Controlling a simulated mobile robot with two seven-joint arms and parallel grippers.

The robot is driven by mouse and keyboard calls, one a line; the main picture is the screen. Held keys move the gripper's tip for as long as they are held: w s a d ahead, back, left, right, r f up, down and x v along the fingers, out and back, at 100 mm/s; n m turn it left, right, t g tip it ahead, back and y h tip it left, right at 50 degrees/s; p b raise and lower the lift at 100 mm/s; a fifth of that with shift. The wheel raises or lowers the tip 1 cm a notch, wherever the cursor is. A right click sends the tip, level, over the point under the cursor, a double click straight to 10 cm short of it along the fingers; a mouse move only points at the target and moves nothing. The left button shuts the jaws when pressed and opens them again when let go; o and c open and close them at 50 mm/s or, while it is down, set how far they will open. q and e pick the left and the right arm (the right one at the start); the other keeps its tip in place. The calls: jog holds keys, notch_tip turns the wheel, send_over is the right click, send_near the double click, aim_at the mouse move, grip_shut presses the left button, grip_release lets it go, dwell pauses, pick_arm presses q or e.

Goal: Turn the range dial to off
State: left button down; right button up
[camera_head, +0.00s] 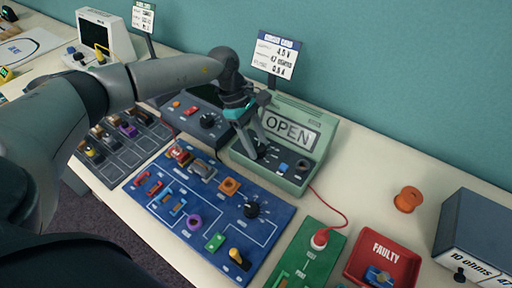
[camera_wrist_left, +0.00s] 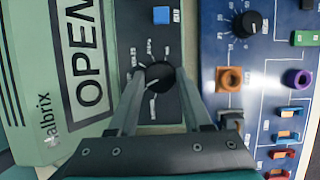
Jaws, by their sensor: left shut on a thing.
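The green meter (camera_head: 312,118) stands behind the blue circuit board, and its display (camera_head: 290,130) reads OPEN. In the left wrist view the round black range dial (camera_wrist_left: 160,76) sits on the meter's dark front panel, with white marks around it. My left gripper (camera_head: 258,152) reaches down to that panel. In the left wrist view its fingers (camera_wrist_left: 158,84) are shut on the dial, one on each side. Which mark the dial points at is too small to tell. My right gripper is not in view.
A blue button (camera_head: 283,167) is beside the dial. The blue circuit board (camera_head: 225,235) with a black knob (camera_head: 252,209) lies in front. A red lead runs to a green board (camera_head: 310,255). A red FAULTY tray (camera_head: 402,252) and an orange spool (camera_head: 408,199) are at right.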

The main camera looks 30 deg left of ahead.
pick_arm(q)
jog(key=m+g+b, duration=0.1)
jog(key=m+b, duration=0.2)
jog(key=b, duration=0.1)
jog(key=shift+w+f, duration=0.1)
jog(key=shift+f, duration=0.05)
jog(key=shift+r+m+g+y+b, duration=0.2)
jog(key=shift+m+g+y+b, duration=0.15)
jog(key=shift+m+b, duration=0.6)
jog(key=shift+c, duration=1.7)
grip_release()
jog(key=p+v, duration=0.1)
jog(key=v, duration=1.4)
jog(key=shift+w, duration=0.15)
jog(key=shift+a, duration=0.15)
